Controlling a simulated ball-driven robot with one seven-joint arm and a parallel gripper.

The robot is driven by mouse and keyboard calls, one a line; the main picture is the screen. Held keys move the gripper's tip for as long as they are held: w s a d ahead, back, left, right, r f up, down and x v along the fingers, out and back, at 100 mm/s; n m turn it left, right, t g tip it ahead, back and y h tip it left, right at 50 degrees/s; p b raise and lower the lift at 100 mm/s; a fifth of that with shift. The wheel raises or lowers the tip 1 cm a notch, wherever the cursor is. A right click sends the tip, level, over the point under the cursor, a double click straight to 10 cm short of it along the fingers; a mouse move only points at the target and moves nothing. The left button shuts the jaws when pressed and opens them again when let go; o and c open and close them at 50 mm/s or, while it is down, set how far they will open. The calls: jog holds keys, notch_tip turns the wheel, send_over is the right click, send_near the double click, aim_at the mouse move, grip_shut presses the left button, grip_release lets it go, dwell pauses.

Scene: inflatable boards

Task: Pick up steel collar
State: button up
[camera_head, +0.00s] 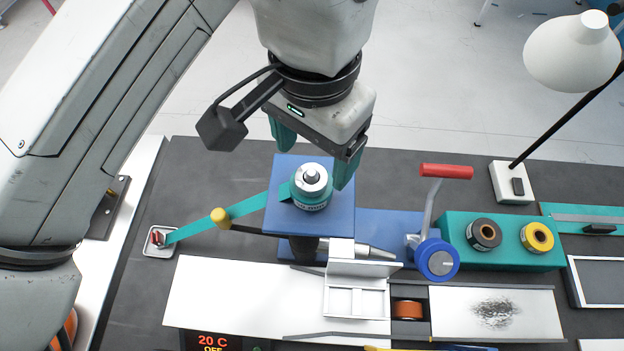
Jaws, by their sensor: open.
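The steel collar (311,182) is a silver ring around a dark central pin, on top of a round teal piece (309,201) with a marked scale. This stands on the square blue block (339,222) near the middle of the bench. My gripper (315,167) is open, with its two teal fingers pointing down. In the picture the fingertips lie on either side of the collar, slightly behind it. I cannot tell how high they are above it, and no contact shows.
A teal strip with a yellow knob (221,216) runs left from the blue block. To the right are a red-handled crank (446,171), a teal holder (462,233) with black and yellow rings, and a white lamp (571,52). White plates (243,297) lie in front.

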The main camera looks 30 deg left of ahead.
aim_at(312, 171)
jog(key=shift+w+a+f+b, duration=0.1)
jog(key=shift+f+b, duration=1.25)
jog(key=shift+a+f+b, duration=0.1)
jog(key=shift+f+b, duration=1.2)
jog(key=shift+r, duration=0.1)
jog(key=shift+c, duration=0.2)
jog(key=c, duration=1.1)
jog(key=shift+c, duration=0.2)
